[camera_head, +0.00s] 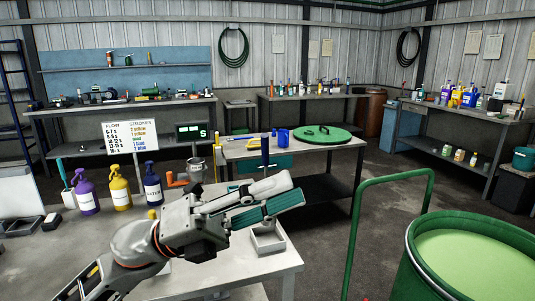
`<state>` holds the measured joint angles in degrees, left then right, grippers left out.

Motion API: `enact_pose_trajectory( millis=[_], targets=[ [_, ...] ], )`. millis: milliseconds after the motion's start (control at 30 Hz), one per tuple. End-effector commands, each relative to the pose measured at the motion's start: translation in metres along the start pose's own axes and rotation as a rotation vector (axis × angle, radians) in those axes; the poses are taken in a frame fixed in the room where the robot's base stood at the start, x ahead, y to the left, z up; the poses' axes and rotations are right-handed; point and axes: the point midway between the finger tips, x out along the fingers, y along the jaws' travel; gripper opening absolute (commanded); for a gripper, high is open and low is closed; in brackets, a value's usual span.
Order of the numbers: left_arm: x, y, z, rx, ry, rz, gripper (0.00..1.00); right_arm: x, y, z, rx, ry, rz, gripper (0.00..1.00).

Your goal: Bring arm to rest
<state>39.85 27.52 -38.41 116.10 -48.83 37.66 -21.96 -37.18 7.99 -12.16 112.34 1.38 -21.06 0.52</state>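My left arm comes in from the bottom left. Its gripper (294,188) is over the front white table (255,278) and points to the right. Its two long fingers, with teal pads, lie close together in this view, and I cannot tell whether they are parted. I see nothing held between them. A small grey open-topped holder (268,240) stands on the table just below the fingers, partly hidden by them. My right gripper is not in view.
Purple (86,192), yellow (120,188) and dark blue (153,185) pump bottles stand left by a chart sign (130,137). A green drum (410,262) of pale green liquid and a green rail (360,220) stand right. A table with a green lid (322,134) stands behind.

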Motion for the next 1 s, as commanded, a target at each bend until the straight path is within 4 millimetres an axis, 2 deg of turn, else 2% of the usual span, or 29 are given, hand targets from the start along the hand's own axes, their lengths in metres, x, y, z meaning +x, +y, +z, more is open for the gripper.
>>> enact_pose_trajectory(
  millis=[100,267,367,467,567,700,767,833,1000],
  targets=[
    [-0.031,0.035,0.017,-0.196,-0.215,-0.021,0.30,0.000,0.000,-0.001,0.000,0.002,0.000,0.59],
    [-0.087,0.091,0.029,-0.447,-0.503,-0.027,0.30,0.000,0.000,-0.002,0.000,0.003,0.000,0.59],
    [-0.131,0.133,0.024,-0.605,-0.689,-0.018,0.30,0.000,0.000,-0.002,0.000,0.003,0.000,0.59],
    [-0.181,0.176,0.006,-0.760,-0.876,0.000,0.30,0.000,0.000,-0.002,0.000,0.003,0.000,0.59],
    [-0.230,0.216,-0.023,-0.902,-1.053,0.025,0.30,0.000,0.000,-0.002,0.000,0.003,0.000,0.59],
    [-0.295,0.262,-0.079,-1.081,-1.282,0.067,0.30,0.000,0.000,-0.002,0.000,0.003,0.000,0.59],
    [-0.321,0.278,-0.107,-1.152,-1.377,0.087,0.30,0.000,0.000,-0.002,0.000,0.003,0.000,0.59],
    [-0.350,0.293,-0.144,-1.231,-1.484,0.112,0.30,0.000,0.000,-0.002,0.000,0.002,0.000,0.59],
    [-0.409,0.315,-0.236,-1.399,-1.721,0.174,0.30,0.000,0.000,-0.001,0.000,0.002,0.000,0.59]
  ],
)
